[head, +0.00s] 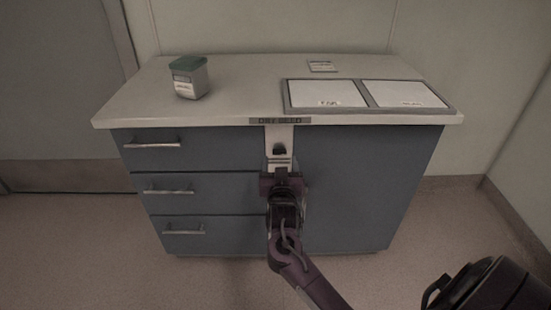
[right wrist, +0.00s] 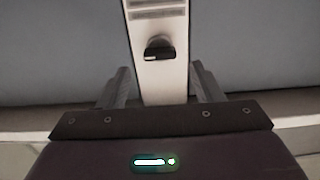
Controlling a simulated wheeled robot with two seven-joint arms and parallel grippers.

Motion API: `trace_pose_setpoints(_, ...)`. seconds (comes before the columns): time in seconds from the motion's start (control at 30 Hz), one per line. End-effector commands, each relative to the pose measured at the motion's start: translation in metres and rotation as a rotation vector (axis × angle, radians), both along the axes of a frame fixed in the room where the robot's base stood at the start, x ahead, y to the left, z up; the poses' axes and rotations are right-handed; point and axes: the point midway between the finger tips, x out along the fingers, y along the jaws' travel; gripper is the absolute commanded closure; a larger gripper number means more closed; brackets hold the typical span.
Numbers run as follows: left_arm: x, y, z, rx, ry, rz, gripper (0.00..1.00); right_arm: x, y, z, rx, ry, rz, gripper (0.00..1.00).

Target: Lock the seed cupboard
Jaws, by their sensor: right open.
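The seed cupboard (head: 350,190) is a blue-grey cabinet with a pale top and a "DRY SEED" label (head: 280,121) on its front edge. A pale vertical lock plate (head: 279,134) runs down its front between the drawers and the plain door panel. A dark knob (head: 280,150) sits on the plate; the right wrist view also shows it (right wrist: 159,49). My right gripper (head: 281,172) is in front of the plate, just below the knob in the head view. In the right wrist view its fingers are open, one on each side of the plate, with the knob beyond them. My left gripper is not in view.
Three drawers with bar handles (head: 152,144) fill the cupboard's left side. On top stand a green-lidded jar (head: 188,78), a tray with two white panels (head: 370,110) and a small card (head: 321,66). Open floor lies on both sides.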

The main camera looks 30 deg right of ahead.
Motion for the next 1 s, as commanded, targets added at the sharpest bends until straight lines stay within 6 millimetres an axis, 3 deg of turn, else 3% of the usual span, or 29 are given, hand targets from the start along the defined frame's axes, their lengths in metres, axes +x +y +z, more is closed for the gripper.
trace_pose_setpoints(0.23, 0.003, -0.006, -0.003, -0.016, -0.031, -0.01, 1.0, 0.027, -0.016, -0.001, -0.001, 0.001, 0.001, 0.4)
trace_pose_setpoints(0.57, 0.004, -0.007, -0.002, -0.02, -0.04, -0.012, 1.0, 0.031, -0.019, -0.001, 0.0, 0.001, 0.001, 0.4)
trace_pose_setpoints(0.9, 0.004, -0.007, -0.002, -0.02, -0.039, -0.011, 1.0, 0.031, -0.019, -0.001, 0.0, 0.001, 0.001, 0.82)
trace_pose_setpoints(1.0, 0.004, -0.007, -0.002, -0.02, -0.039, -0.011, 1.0, 0.031, -0.019, -0.001, -0.001, 0.002, 0.001, 0.85)
